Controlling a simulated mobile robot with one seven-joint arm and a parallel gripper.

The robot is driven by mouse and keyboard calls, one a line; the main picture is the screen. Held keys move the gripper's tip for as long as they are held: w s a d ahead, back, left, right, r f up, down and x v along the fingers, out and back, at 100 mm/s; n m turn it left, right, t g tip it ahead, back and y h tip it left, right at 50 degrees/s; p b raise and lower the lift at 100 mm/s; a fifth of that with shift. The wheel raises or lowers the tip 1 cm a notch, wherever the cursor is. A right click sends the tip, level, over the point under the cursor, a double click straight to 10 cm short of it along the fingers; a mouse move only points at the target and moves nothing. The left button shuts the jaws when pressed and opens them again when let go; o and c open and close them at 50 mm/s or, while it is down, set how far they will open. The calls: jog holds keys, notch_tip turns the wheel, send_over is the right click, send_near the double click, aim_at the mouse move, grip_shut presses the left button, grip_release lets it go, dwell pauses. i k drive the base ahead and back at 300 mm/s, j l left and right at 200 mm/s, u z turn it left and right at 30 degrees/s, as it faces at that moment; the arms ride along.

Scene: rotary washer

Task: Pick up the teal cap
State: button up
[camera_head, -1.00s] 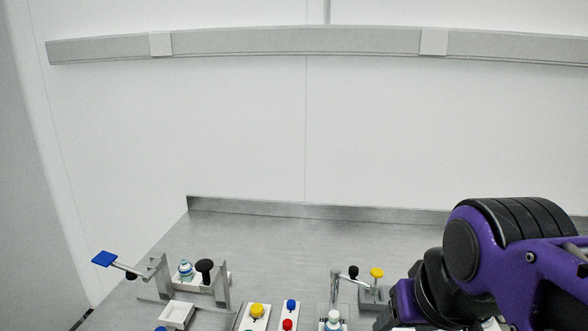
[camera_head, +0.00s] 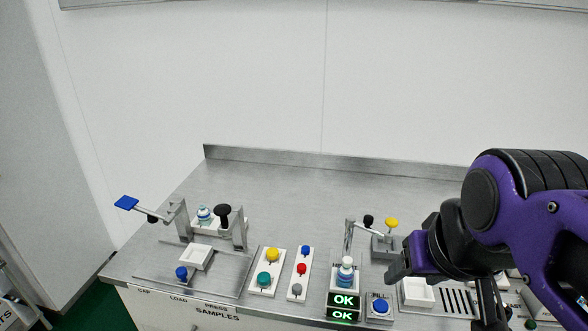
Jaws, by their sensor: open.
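A small dark teal round piece (camera_head: 530,324) shows at the bottom right edge; I cannot tell for sure that it is the teal cap. A teal round top (camera_head: 263,279) sits on a white panel below a yellow one and looks like a button. My gripper (camera_head: 495,306) hangs from my purple arm at the lower right, partly cut off by the bottom edge. It is open and appears empty, left of the dark teal piece and apart from it in the picture.
On the steel bench (camera_head: 300,210) stand a lever press (camera_head: 240,232) with a bottle (camera_head: 205,214), a white-capped bottle (camera_head: 345,272), button panels, a blue button (camera_head: 380,306) and a white tray (camera_head: 417,292). The back of the bench is clear.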

aim_at(263, 277)
jog(key=j+u, duration=0.3)
jog(key=j, duration=0.5)
jog(key=k+l+u, duration=0.45)
jog(key=i+l, duration=0.05)
jog(key=l, duration=0.1)
